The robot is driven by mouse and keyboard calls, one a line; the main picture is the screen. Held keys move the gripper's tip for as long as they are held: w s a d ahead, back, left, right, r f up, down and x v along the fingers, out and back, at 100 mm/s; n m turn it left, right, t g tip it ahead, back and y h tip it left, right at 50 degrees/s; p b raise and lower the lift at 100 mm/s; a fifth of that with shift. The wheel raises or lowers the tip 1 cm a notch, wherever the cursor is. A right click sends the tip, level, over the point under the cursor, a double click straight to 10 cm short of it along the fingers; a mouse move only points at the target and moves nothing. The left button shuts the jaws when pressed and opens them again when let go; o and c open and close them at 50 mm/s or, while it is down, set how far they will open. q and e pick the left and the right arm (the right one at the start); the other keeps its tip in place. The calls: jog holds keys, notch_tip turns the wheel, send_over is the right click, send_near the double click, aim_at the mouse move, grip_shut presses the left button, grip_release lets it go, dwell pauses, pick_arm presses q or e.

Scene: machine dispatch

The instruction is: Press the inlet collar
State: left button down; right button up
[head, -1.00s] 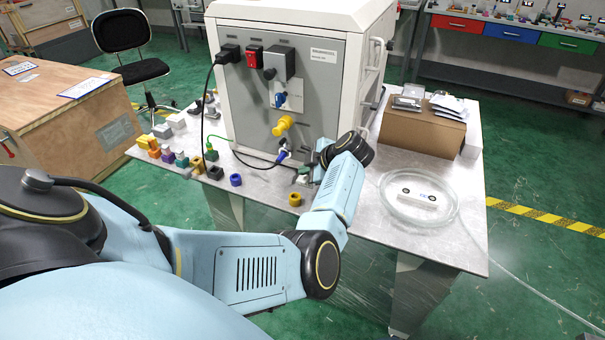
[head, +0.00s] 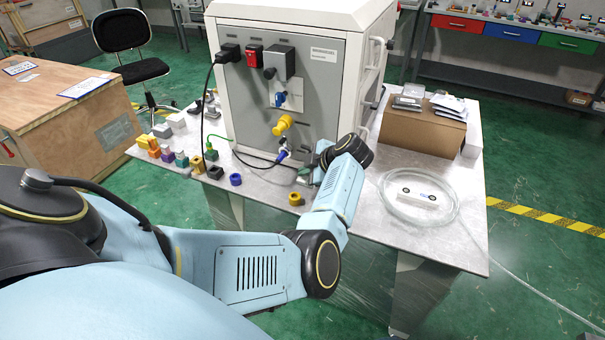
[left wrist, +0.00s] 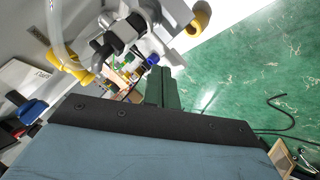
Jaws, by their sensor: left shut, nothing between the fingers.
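The grey-fronted machine (head: 325,95) stands on the metal table. Low on its front, a blue-and-white inlet fitting (head: 282,156) sticks out below a yellow valve (head: 283,124). I cannot make out its collar separately. My left gripper (head: 306,173) is shut and empty, just right of and slightly below this fitting; my wrist partly hides it. Whether they touch, I cannot tell. My right gripper is not in view.
A blue ring (head: 235,180) and a yellow ring (head: 295,198) lie near the table's front edge. Several coloured parts sit further left. A coiled clear tube (head: 385,205) and a cardboard box (head: 425,130) occupy the right side. A black cable (head: 203,110) hangs before the machine.

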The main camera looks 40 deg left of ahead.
aim_at(305, 180)
pick_arm(q)
jog(key=shift+f+b, duration=0.55)
jog(key=shift+f, duration=0.4)
dwell(0.9)
jog(key=shift+r, duration=0.1)
jog(key=shift+r+p, duration=1.25)
jog(key=shift+p, duration=0.15)
notch_tip(305, 180, up, 5)
jog(key=p, duration=0.5)
dwell(0.4)
